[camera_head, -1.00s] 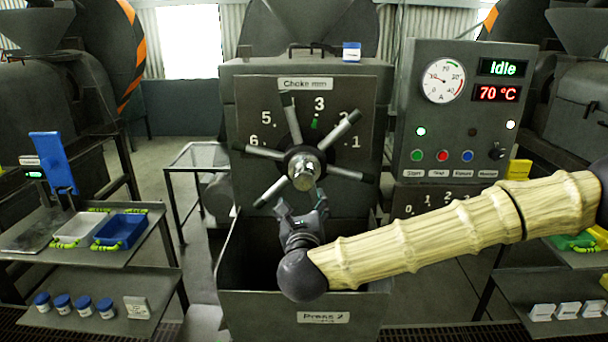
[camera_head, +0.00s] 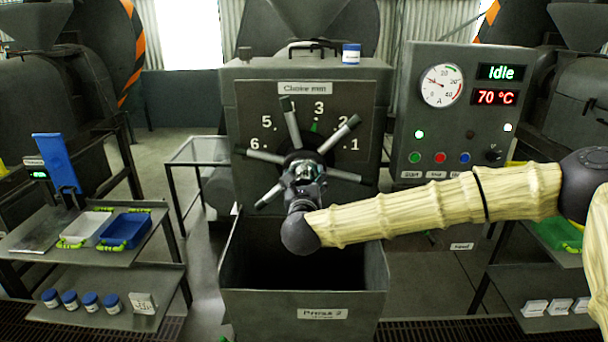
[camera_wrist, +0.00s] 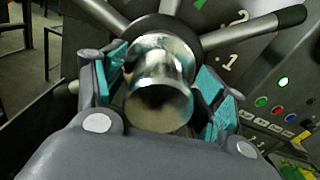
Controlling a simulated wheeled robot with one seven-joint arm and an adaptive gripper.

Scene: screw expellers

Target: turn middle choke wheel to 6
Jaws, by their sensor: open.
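The middle choke wheel (camera_head: 290,130) is on the front of the middle press, under a "Choke mm" label. It has several grey spokes with dark grips and a shiny metal hub, which shows large in the wrist view (camera_wrist: 160,85). A numbered scale (camera_head: 266,122) arcs behind it; 6, 5, 3, 2 and 1 are legible, and a green mark (camera_head: 314,127) sits just below 3. My gripper (camera_head: 306,172) is at the hub. In the wrist view its open teal-padded fingers (camera_wrist: 160,95) stand on either side of the hub; whether they touch it is unclear.
A control panel (camera_head: 464,75) right of the wheel reads Idle and 70 °C, with gauge, buttons and lamps. An open bin (camera_head: 305,305) marked Press 2 stands below. Left is a shelf trolley (camera_head: 60,255) with trays and jars. A white and blue jar (camera_head: 351,53) sits atop the press.

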